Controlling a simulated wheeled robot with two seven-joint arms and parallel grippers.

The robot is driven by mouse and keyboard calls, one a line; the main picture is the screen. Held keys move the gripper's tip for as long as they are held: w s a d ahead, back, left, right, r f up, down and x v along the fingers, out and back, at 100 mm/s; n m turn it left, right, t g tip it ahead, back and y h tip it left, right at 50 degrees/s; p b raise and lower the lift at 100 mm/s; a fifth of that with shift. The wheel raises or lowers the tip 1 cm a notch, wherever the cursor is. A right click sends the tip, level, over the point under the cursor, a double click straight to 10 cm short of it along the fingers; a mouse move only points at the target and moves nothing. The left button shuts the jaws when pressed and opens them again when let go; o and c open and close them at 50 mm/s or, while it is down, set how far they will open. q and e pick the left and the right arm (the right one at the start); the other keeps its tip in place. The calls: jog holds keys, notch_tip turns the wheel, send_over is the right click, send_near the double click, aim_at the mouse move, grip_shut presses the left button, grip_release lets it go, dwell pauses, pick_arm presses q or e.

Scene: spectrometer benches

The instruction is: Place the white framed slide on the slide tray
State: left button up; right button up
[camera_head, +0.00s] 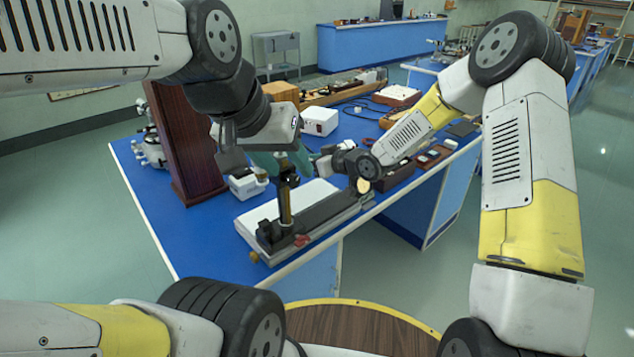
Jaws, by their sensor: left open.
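My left gripper (252,150) is open and points down over the blue bench, between a tall dark red-brown panel and a black-and-brass post. Nothing shows between its jaws. My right gripper (335,160) reaches over the bench near a black rail; its jaws are too small and hidden to judge. Small flat pieces lie at the bench's right edge, beyond the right forearm. One is a small whitish piece (450,143), possibly the white framed slide. A dark reddish-brown tray (396,176) near the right wrist may be the slide tray. I cannot tell either for certain.
The tall panel (178,140) stands at the left of the blue bench (185,235). A brass post (285,205) rises from the black rail (325,212) at the front. A white box (320,121) and wooden parts stand behind. The bench's front-left surface is clear.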

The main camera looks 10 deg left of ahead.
aim_at(309, 195)
notch_tip(309, 195, down, 10)
jog(key=shift+r, duration=0.2)
dwell(0.5)
jog(key=shift+f, duration=0.2)
jog(key=o, duration=1.4)
jog(key=shift+c, duration=0.2)
